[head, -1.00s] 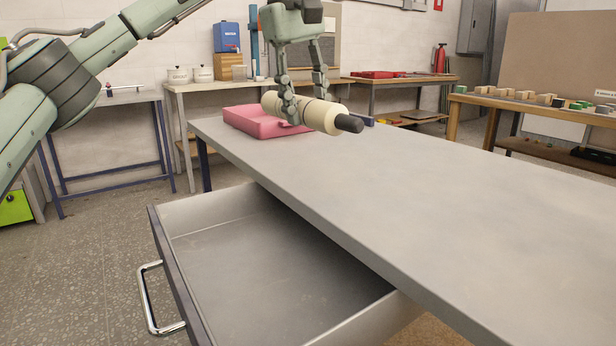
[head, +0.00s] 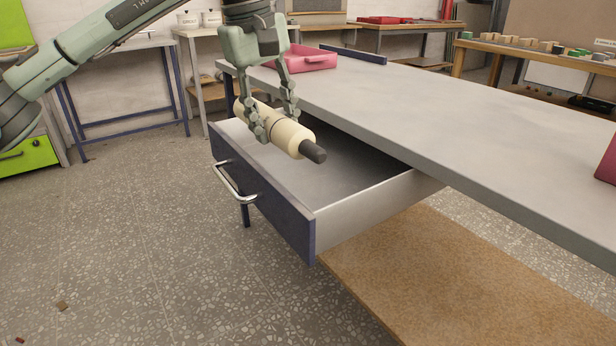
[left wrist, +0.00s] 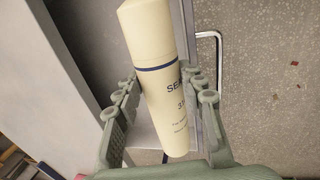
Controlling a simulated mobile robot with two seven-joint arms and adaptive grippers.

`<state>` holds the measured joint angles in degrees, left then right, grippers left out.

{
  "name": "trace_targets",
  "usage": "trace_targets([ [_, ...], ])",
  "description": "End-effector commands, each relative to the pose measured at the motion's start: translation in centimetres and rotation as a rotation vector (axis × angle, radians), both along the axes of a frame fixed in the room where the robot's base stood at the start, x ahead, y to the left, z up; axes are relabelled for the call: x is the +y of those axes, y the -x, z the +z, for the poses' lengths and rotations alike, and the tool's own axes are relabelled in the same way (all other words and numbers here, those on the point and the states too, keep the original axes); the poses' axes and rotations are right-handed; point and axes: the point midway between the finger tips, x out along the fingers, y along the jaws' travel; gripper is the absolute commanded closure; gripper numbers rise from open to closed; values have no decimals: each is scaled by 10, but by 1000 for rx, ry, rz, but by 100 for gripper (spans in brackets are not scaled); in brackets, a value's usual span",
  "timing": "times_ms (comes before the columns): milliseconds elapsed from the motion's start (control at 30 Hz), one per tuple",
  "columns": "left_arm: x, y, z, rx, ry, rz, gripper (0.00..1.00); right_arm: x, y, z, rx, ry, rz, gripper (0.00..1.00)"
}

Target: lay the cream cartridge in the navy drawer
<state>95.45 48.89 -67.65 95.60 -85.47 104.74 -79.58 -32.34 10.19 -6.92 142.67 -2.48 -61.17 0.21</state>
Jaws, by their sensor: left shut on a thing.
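The cream cartridge (head: 287,136) has a dark band and a dark grey tip. My left gripper (head: 268,128) is shut around its body and holds it tilted, tip toward the lower right, in front of and above the open navy drawer (head: 262,204). The drawer is pulled out from under the grey table, with a chrome handle on its navy front. The part of its inside that shows is bare; the cartridge and gripper hide some of it. In the left wrist view the cartridge (left wrist: 153,60) lies between the two fingers (left wrist: 162,112). My right gripper is not in view.
The grey tabletop (head: 440,120) overhangs the drawer's right side. A pink tray (head: 305,60) sits at its far end and another pink object (head: 607,160) at the right edge. A brown lower shelf (head: 430,275) lies below. The floor at left is mostly clear.

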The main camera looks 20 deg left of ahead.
Motion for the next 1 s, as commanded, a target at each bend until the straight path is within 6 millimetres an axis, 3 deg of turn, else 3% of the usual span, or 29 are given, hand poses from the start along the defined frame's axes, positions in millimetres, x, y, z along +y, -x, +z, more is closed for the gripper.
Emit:
trace_targets([
  [233,-12,-9,-13,-2,1,-5,100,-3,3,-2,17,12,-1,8],
  [700,-72,-79,-68,-2,2,-3,100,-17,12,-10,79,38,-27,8],
  [1000,-76,-86,-89,-2,0,-2,100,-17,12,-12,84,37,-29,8],
])
